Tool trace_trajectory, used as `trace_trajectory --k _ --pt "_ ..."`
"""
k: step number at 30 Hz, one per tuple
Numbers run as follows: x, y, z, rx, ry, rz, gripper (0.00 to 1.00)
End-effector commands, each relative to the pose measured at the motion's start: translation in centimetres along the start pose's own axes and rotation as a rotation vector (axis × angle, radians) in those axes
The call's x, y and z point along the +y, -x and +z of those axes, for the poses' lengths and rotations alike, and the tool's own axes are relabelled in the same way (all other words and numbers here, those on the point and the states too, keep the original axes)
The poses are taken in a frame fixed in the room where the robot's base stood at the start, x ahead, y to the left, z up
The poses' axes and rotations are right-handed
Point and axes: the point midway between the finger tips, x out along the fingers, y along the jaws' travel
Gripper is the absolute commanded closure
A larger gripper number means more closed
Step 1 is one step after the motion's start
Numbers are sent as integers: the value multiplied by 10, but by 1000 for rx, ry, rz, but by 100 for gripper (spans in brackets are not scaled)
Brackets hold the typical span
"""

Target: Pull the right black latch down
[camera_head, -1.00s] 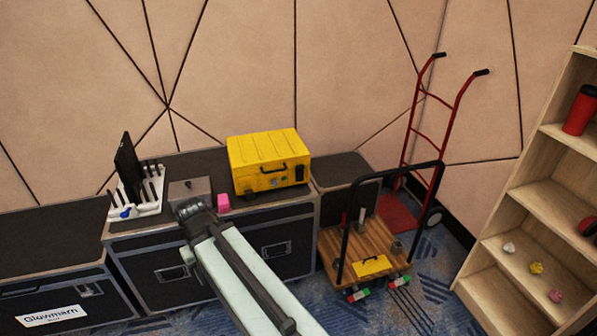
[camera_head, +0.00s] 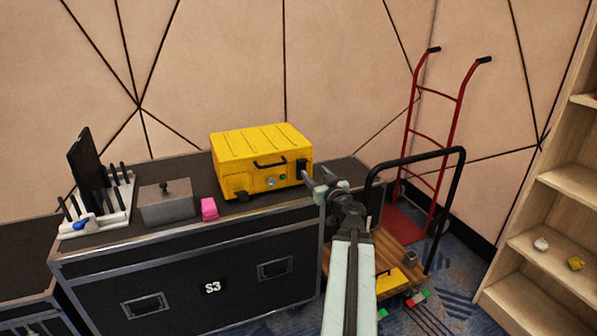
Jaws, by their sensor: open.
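The yellow case (camera_head: 258,155) stands on top of the black road case, with a black handle (camera_head: 270,162) on its front. The right black latch (camera_head: 302,166) is at the right end of that front and looks upright; its lower part is close to my gripper and hard to make out. Another dark latch-like part (camera_head: 243,195) shows low on the left of the front. My gripper (camera_head: 312,184) is open and empty, just right of and below the right latch in the picture. I cannot tell whether a finger touches the latch.
The black road case (camera_head: 190,270) bears a grey box (camera_head: 166,204), a pink block (camera_head: 209,208) and a white rack (camera_head: 105,212) at left.

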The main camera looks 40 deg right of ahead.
Motion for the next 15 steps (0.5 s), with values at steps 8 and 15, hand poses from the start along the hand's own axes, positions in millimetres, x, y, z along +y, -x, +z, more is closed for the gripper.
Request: trace_trajectory --k 8,15 --pt "-6 -34 -1 -1 -1 -12 44" --pt "-7 -76 0 -2 -1 -13 44"
